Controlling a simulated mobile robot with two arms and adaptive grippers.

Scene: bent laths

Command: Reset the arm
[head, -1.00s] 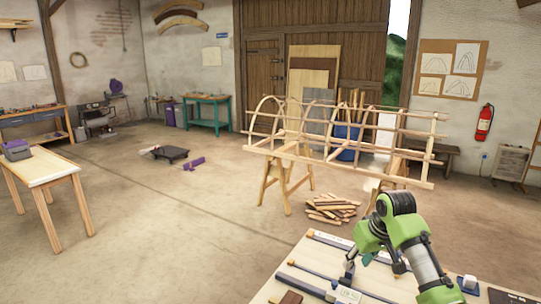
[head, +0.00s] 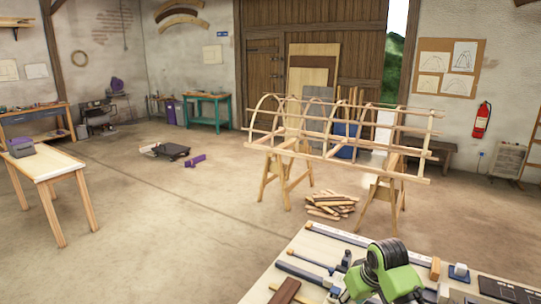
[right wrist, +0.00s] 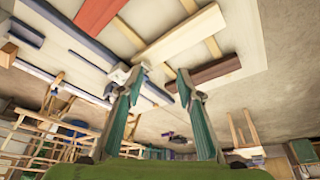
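My right arm shows in green and black at the lower right of the head view, over the workbench (head: 312,249); its gripper is not visible there. In the right wrist view my right gripper (right wrist: 159,77) has its two fingers spread apart with nothing between them. The bench top, tilted in that view, lies beyond the fingertips with a pale wood strip (right wrist: 179,35) and a dark brown strip (right wrist: 213,71) on it. I cannot tell whether the fingertips touch anything. My left arm and gripper are in neither view.
A frame of bent laths (head: 340,150) stands on sawhorses behind the bench, with a wood pile (head: 330,204) below. A side table (head: 45,165) stands at the left. A low black trolley (head: 172,151) sits on the floor.

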